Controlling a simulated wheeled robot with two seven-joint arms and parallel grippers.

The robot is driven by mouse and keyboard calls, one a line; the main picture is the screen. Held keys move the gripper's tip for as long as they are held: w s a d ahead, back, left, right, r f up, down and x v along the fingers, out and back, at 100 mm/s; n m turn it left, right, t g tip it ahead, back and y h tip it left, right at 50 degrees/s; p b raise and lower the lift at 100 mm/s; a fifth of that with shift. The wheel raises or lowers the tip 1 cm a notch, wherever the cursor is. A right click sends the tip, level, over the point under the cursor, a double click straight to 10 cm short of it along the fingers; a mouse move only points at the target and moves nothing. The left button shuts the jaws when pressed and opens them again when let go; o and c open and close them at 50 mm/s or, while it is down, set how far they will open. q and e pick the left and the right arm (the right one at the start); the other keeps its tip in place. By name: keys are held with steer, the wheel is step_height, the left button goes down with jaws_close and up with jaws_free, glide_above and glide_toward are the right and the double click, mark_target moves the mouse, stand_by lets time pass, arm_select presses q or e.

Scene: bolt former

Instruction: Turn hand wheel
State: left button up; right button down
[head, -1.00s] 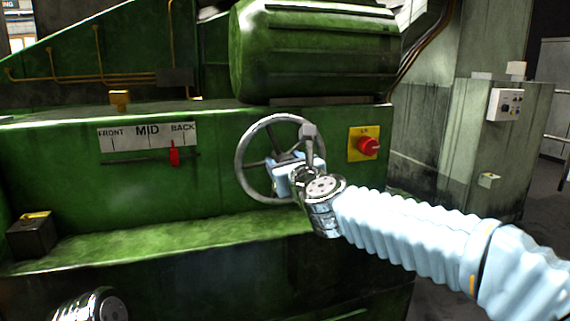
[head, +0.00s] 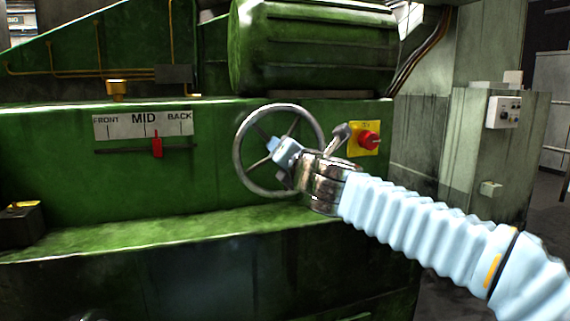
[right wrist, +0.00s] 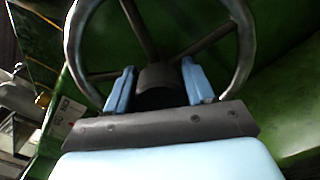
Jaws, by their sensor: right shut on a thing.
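The grey metal hand wheel (head: 239,160) is on the front of the green machine, below the large green motor-like housing. It also shows in the right wrist view, with its rim (right wrist: 73,45), spokes and dark hub (right wrist: 156,80). My right gripper (head: 276,149) is at the wheel's middle. Its two light-blue fingers, also in the right wrist view (right wrist: 159,85), are on both sides of the hub and shut on it. The red pointer (head: 157,144) stands between MID and BACK on the white scale (head: 131,130), close to MID. My left gripper is out of view.
A red button on a yellow plate (head: 357,148) is just right of the wheel, close to my right wrist. A green ledge (head: 150,232) runs below the wheel. A dark box (head: 18,228) sits at the left. A grey cabinet with a control box (head: 503,112) stands at the right.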

steer(key=m+b, duration=0.2)
steer(key=m, duration=0.2)
steer(key=shift+d+b, duration=0.2)
steer(key=shift+b, duration=0.15)
steer(key=shift+m+b, duration=0.8)
steer(key=shift+m, duration=0.8)
steer(key=shift+w+d+r, duration=0.1)
steer(key=c, duration=0.5)
jaws_free()
steer(key=b+v, duration=0.2)
steer(key=v, duration=1.1)
steer(key=shift+s, duration=0.4)
